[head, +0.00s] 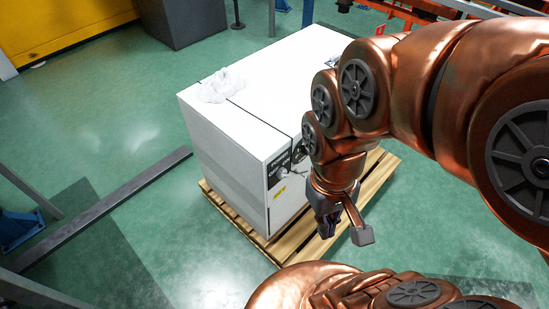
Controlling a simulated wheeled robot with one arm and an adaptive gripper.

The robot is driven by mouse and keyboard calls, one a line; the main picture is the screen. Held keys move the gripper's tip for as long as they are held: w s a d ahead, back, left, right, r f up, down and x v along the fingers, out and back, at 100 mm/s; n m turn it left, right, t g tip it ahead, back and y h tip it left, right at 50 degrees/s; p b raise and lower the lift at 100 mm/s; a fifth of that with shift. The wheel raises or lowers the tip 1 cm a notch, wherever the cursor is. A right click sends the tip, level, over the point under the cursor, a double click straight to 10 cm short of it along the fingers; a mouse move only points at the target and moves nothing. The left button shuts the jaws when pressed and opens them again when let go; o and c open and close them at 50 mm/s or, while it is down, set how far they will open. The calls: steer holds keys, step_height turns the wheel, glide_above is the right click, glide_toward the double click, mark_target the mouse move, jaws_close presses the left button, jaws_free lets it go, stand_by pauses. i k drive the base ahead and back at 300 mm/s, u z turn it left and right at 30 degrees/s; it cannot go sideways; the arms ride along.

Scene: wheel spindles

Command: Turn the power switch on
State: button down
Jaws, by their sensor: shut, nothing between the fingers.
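A white box-shaped cabinet (235,150) stands on a wooden pallet in the middle of the head view. A dark panel (278,168) is on the upper part of its front face, with a yellow label (280,193) below it. The power switch cannot be made out; my arm hides part of this face. My gripper (327,229) points down in front of the cabinet's right part, near the pallet's front edge. Its dark fingers are shut and empty. I cannot tell whether it touches the cabinet, but it appears apart from it.
The wooden pallet (275,248) sticks out around the cabinet's base. Crumpled clear plastic (221,86) and a dark strap lie on its top. A grey beam (110,205) lies on the green floor at left. A dark grey box (185,22) stands behind.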

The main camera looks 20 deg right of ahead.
mark_target(281, 173)
steer(key=k, duration=1.15)
steer(key=u, duration=0.6)
steer(key=i, duration=0.6)
steer(key=z, duration=0.15)
